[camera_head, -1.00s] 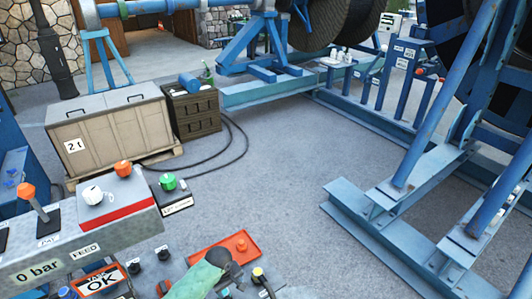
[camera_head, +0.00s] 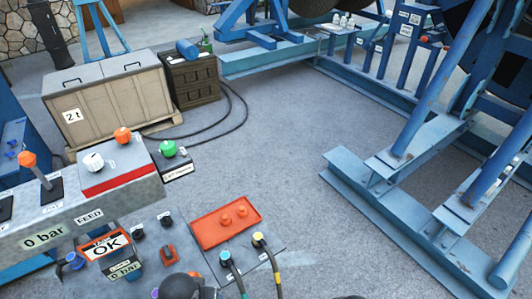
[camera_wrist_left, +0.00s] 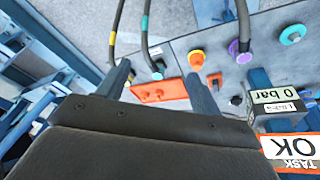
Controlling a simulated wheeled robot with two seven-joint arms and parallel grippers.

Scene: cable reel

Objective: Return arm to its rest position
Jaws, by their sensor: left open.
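My left gripper (camera_wrist_left: 158,72) is open in the left wrist view, its two dark fingers apart with nothing held between them. It is in front of the control panel (camera_wrist_left: 240,65); the gap to the panel is hard to judge. A dark rounded part at the bottom edge of the head view looks like my left arm; its fingers are not visible there. My right gripper is in neither view. A display (camera_head: 105,245) on the panel reads "TASK OK", and it also shows in the left wrist view (camera_wrist_left: 292,150).
An orange tray (camera_head: 206,238) with two orange pegs lies on the panel. Cables with a teal-ringed end (camera_head: 226,258) and a yellow-ringed end (camera_head: 259,240) stand beside it. A "2t" crate (camera_head: 110,105) stands behind. Blue steel frames (camera_head: 400,215) are at right; open floor lies between.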

